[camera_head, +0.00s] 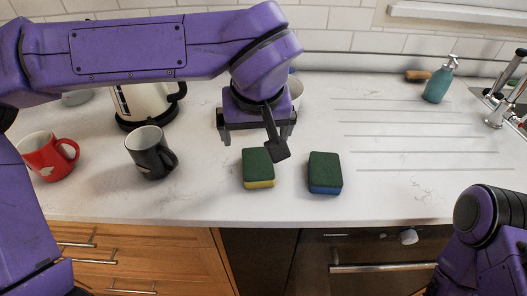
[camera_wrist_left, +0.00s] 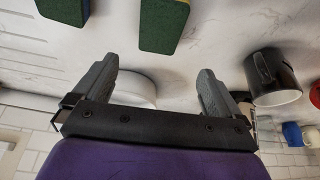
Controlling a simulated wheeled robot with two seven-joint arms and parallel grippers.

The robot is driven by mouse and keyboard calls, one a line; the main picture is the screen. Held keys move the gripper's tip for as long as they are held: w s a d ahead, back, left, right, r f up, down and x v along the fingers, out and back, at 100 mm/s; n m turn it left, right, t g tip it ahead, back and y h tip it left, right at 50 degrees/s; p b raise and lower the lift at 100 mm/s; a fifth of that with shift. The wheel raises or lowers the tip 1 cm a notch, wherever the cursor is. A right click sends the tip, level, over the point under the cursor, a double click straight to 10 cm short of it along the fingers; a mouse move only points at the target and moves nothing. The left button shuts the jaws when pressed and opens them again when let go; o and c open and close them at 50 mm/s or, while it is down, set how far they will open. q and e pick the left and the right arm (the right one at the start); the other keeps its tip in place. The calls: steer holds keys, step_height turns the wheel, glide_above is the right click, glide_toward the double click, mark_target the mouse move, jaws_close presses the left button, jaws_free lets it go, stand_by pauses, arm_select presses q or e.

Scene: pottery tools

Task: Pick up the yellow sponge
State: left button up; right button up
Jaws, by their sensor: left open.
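The yellow sponge (camera_head: 258,183) has a dark green scouring top and lies flat on the white counter, left of a similar sponge with a blue body (camera_head: 325,189). My left gripper (camera_head: 255,137) is open and empty, behind and above the yellow sponge, apart from it. In the left wrist view the yellow sponge (camera_wrist_left: 163,24) is at the top, beyond the spread fingers (camera_wrist_left: 158,66). The blue sponge (camera_wrist_left: 62,10) is at the top left, cut off by the edge. My right arm shows at the lower right, but its gripper is not visible.
A black mug (camera_head: 146,156) and a red mug (camera_head: 43,159) stand to the left. A kettle (camera_head: 142,103) is behind them. A white vessel (camera_head: 296,90) is partly hidden behind my left gripper. A teal soap bottle (camera_head: 437,84) stands back right. The ridged counter at right is clear.

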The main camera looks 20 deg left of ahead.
mark_target(257, 158)
arm_select(q)
steer(key=x, duration=0.6)
steer(key=b+x, duration=0.1)
steer(key=x, duration=0.3)
steer(key=shift+s+d+f, duration=0.1)
steer(key=shift+s+d, duration=0.2)
steer(key=c, duration=0.7)
